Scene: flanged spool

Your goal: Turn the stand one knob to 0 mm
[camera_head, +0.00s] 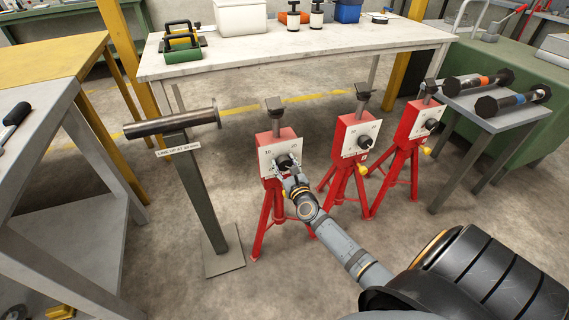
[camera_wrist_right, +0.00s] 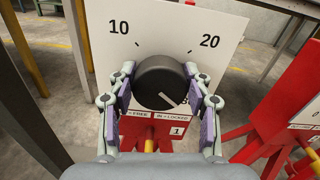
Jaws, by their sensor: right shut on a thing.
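Stand one is the leftmost red stand (camera_head: 291,136), with a white dial plate (camera_wrist_right: 205,25) on its face. The plate shows 10 at upper left and 20 at upper right; other marks at lower right are partly covered. The round dark knob (camera_wrist_right: 158,76) has a white pointer line aimed to the lower right. My right gripper (camera_head: 287,169) is shut on this knob, one finger on its left side and one on its right. A label with a 1 (camera_wrist_right: 176,131) sits below the knob. The 0 mark is not visible. My left gripper is out of view.
Two more red stands (camera_head: 355,137) (camera_head: 408,124) with dials stand to the right. A grey post (camera_head: 203,195) carrying a metal spool bar (camera_head: 172,122) stands on the left. A small table (camera_head: 500,112) with dumbbell-like spools is at right. A long workbench (camera_head: 300,60) is behind.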

